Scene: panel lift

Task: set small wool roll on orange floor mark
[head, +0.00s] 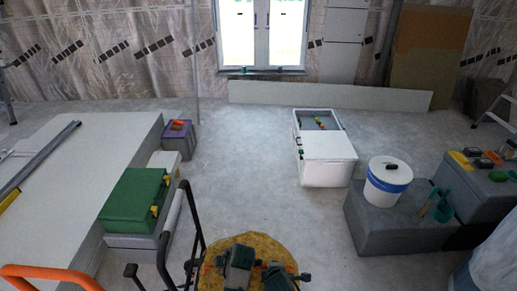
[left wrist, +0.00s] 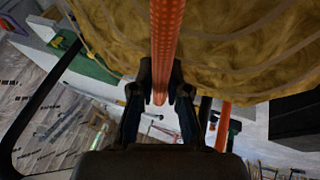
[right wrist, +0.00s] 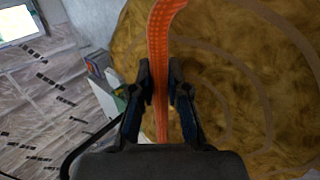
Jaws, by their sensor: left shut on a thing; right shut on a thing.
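The small wool roll (head: 262,243) is mustard-yellow and shows at the bottom middle of the head view, close to my body. Its spiral end fills much of the right wrist view (right wrist: 235,90), and its side shows at the top of the left wrist view (left wrist: 235,55). My left gripper (left wrist: 160,88) is shut on an orange strap of the roll. My right gripper (right wrist: 160,88) is shut on another stretch of orange strap. Both grippers are beside each other at the roll in the head view. I cannot make out the orange floor mark.
A white-lidded box (head: 328,172) stands ahead, and a grey block (head: 390,225) with a white bucket (head: 388,180) is at the right. A green case (head: 135,200) and a large pale panel stack (head: 75,150) are at the left. The concrete floor (head: 240,150) between is clear.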

